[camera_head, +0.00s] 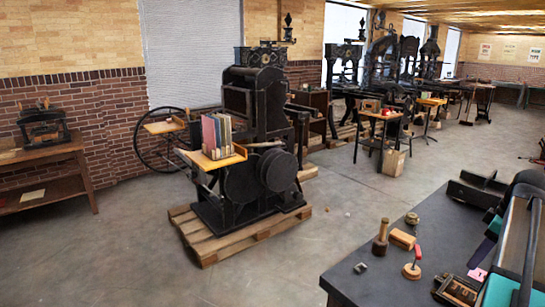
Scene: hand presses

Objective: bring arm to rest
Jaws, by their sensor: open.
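The task names no other object.
A black hand press (262,130) stands on a wooden pallet (207,245), with upright books (217,135) on its shelf. A dark table (385,278) with small tools fills the lower right. A wooden stand (60,180) is at left. Concrete floor (125,255) is clear at lower left.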

